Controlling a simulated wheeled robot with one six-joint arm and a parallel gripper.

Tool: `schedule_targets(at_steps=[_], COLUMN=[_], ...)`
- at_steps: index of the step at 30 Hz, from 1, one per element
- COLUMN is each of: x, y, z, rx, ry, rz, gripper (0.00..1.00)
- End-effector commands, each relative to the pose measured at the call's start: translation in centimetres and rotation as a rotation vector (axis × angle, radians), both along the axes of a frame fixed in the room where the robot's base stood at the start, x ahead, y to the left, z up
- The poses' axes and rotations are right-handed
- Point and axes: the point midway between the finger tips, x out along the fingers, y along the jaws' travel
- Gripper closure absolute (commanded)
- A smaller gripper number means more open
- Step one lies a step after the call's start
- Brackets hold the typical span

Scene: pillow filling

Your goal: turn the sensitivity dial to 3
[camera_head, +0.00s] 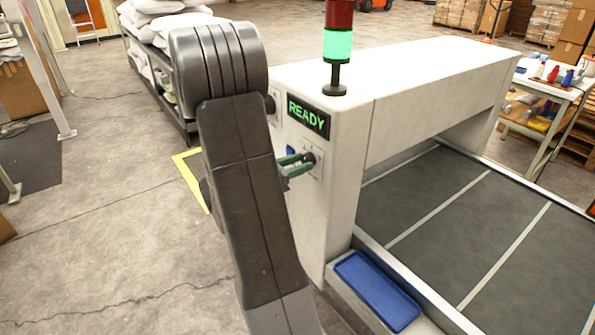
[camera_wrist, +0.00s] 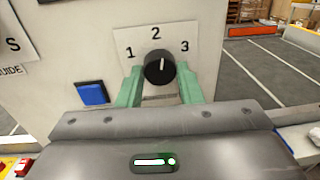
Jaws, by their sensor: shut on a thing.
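The black sensitivity dial (camera_wrist: 160,69) sits on a white plate (camera_wrist: 128,38) marked 1, 2 and 3, on the side of the white machine. Its white pointer line stands nearly straight up, toward the 2. My gripper (camera_wrist: 160,85) has its green fingers on either side of the dial, shut on it. In the head view my gripper (camera_head: 302,158) reaches the machine's end face, with the dial (camera_head: 318,158) mostly hidden at the fingertips.
A green READY display (camera_head: 308,116) is above the dial. A blue square button (camera_wrist: 93,93) is left of the dial in the wrist view. A blue tray (camera_head: 376,290) sits beside the dark conveyor belt (camera_head: 450,215). A light tower (camera_head: 338,45) stands on top.

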Motion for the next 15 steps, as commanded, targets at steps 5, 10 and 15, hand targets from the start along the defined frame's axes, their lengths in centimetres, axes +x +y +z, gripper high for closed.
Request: schedule_targets(at_steps=[5,10,15], x=[-0.02,-0.04,-0.04], y=[0.0,-0.02,-0.02], z=[-0.68,-0.67,-0.65], rx=[0.099,0.193,0.286], ry=[-0.137,-0.268,-0.395], rz=[0.0,0.0,0.0], gripper=[0.9,0.9,0.9])
